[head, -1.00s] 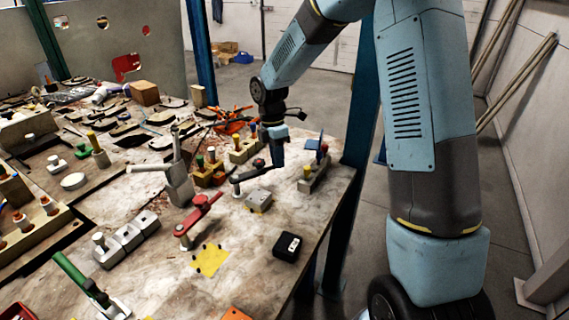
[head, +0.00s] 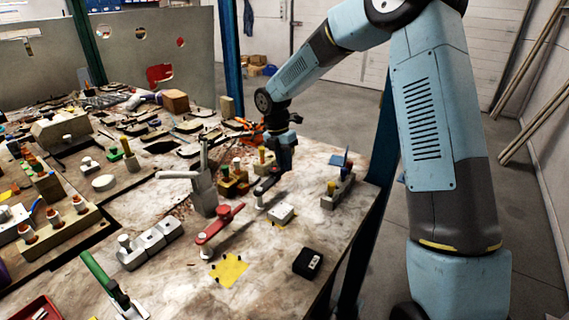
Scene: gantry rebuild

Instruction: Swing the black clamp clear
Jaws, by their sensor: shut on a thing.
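The black clamp (head: 268,186) is a dark lever on a short pale post, near the right side of the workbench in the head view. Its lever slants up and to the right from the post, toward the far side of the bench. My gripper (head: 281,170) points down at the lever's far end and is shut on it. The fingertips are small and partly hidden against the dark lever.
A red clamp (head: 219,223) stands at the near left of the black one. A grey upright fixture (head: 204,192) is close on the left, and a block with coloured pegs (head: 338,192) on the right. A yellow patch (head: 230,269) and black box (head: 308,262) lie nearer.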

